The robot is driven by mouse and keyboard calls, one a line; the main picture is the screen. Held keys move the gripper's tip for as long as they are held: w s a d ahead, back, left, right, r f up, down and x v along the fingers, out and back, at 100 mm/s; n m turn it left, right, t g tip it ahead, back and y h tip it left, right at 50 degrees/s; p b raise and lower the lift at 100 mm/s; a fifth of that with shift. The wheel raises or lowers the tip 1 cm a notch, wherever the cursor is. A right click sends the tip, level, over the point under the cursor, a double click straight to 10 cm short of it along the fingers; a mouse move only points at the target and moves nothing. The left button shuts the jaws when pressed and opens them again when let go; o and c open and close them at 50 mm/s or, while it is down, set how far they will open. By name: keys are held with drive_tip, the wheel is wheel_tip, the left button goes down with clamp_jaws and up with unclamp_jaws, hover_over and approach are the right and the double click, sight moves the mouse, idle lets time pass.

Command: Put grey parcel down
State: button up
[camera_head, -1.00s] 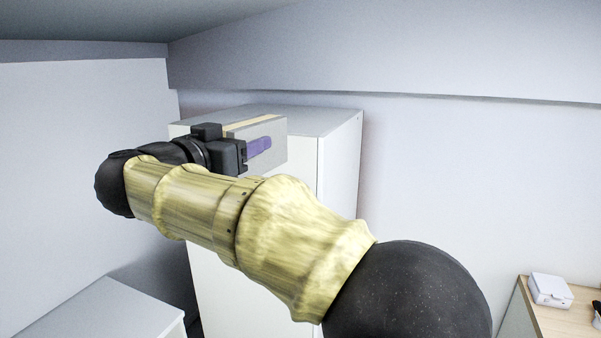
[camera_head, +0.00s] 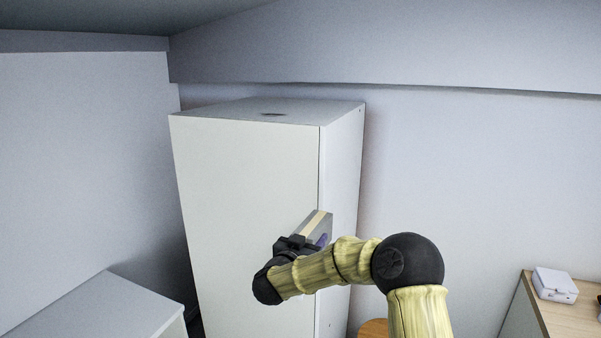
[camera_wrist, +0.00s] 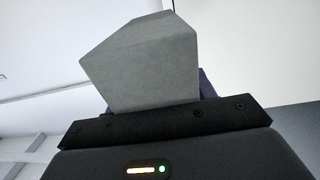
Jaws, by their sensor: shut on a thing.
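The grey parcel (camera_head: 318,226) is a small box with a pale tan stripe along its top. My gripper (camera_head: 318,240) is shut on it, and a purple finger shows against its side in the head view. The parcel is held up in front of the tall white cabinet, near its front right edge and well below its top. In the wrist view the grey parcel (camera_wrist: 145,65) fills the upper middle, beyond the dark gripper body. Most of the fingers are hidden there.
The tall white cabinet (camera_head: 240,190) stands behind my arm, with a small dark round mark on its bare top. A low white surface (camera_head: 100,310) is at lower left. A wooden-topped bench (camera_head: 560,315) at right holds a white box (camera_head: 554,284). A round wooden piece (camera_head: 374,328) shows at the bottom.

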drive_tip(key=s+d+f+n+y+b, duration=0.1)
drive_tip(key=d+f+y, duration=0.15)
drive_tip(key=f, duration=0.55)
drive_tip(key=s+d+f+n+t+y, duration=0.1)
drive_tip(key=d+f, duration=0.3)
drive_tip(key=f, duration=0.5)
drive_tip(key=s+d+f+n+y+b, duration=0.15)
drive_tip(key=d+f, duration=0.25)
drive_tip(key=f, duration=0.4)
drive_tip(key=s+d+f+n+y+b, duration=0.1)
drive_tip(key=s+d+f+y+b, duration=0.1)
drive_tip(key=s+f, duration=1)
drive_tip(key=shift+s+d+f+t+y, duration=0.3)
drive_tip(key=shift+s+f, duration=0.1)
drive_tip(key=shift+s, duration=0.3)
drive_tip(key=shift+n, duration=0.25)
drive_tip(key=s+f, duration=0.4)
drive_tip(key=f, duration=0.1)
drive_tip(key=shift+s+f, duration=0.25)
